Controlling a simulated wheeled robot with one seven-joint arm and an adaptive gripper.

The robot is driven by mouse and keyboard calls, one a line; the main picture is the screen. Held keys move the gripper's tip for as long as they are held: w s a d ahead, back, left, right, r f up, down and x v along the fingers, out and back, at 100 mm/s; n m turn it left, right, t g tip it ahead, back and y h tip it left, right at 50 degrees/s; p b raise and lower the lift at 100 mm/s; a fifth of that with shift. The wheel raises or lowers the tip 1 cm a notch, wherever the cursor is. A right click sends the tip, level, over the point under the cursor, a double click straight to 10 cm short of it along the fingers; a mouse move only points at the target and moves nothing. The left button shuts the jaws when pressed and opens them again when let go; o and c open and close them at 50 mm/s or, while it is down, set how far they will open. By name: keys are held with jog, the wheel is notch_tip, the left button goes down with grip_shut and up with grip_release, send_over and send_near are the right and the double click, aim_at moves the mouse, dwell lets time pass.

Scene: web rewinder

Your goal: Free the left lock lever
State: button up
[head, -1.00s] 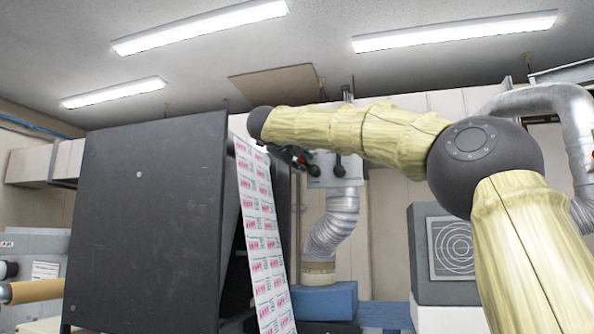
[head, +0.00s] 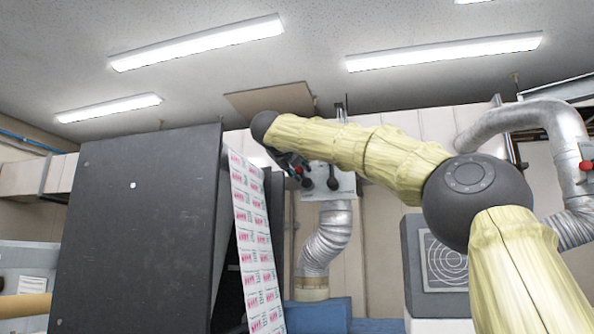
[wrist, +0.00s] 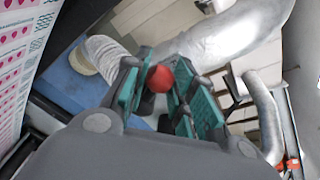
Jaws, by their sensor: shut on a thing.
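A red ball knob (wrist: 160,78) sits between the teal pads of my gripper (wrist: 160,90) in the wrist view. I take it as the end of the left lock lever; its shaft is hidden. In the head view the red knob (head: 299,171) is a small spot at the tip of my gripper (head: 291,162), which reaches past the top right edge of the dark machine plate. My gripper is shut on the knob. Two dark round knobs (head: 333,184) show just right of and below it, in front of a grey box. Whether they touch my gripper cannot be told.
The large dark side plate (head: 140,230) stands at left, with a printed web (head: 250,240) running down its right side. A silver duct (head: 325,240) and a blue block (head: 318,316) are behind. Another duct (head: 550,120) hangs at right. Open space lies right of the web.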

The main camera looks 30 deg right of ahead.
jog(key=o, duration=1)
jog(key=shift+s+d, duration=0.1)
jog(key=shift+o, duration=0.2)
jog(key=v, duration=1.2)
